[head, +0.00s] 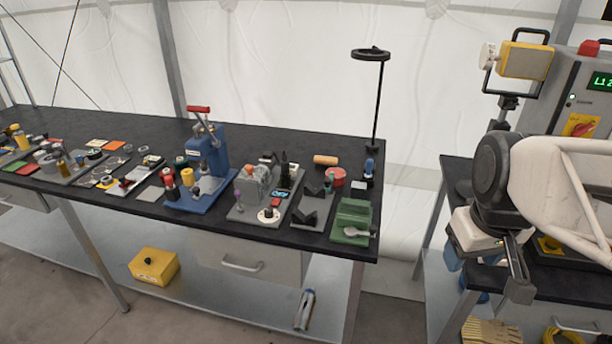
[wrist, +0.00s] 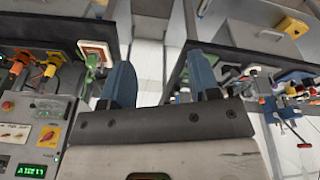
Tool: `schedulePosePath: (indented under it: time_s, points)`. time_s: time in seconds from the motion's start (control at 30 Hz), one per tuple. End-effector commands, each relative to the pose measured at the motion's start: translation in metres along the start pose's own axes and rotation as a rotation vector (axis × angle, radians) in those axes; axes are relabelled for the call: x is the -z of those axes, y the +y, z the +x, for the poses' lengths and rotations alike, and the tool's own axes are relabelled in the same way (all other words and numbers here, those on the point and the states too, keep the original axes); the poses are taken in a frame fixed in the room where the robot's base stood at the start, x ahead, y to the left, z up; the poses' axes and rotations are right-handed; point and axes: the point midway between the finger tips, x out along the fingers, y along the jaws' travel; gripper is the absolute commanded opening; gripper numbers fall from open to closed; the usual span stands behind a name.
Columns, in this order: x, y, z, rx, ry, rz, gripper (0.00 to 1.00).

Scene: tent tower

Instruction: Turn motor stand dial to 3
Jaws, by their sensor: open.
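A grey motor stand (head: 258,185) stands on the long black bench, right of the blue press. A white round dial (head: 269,214) with a dark centre sits low at its front. The dial's marks and setting are too small to read. My gripper (head: 468,277) hangs at the right, beside the right-hand bench and well away from the motor stand. In the wrist view my gripper (wrist: 162,80) shows two blue fingers spread apart with nothing between them.
A blue press (head: 208,160) with a red handle stands left of the motor stand. A green tray (head: 352,222) and a tall black stand (head: 380,95) are right of it. A control cabinet (head: 590,100) is at the right. A gap separates the benches.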

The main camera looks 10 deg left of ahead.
Motion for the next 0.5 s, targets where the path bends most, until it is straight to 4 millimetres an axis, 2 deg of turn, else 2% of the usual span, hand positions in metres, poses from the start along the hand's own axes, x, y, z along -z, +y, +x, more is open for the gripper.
schedulePosePath:
  time_s: [0.1,0.5]
  points:
    - [0.031,-0.006,0.002,0.011,-0.013,-0.129,0.56]
    - [0.13,-0.039,0.018,0.048,-0.044,-0.569,0.56]
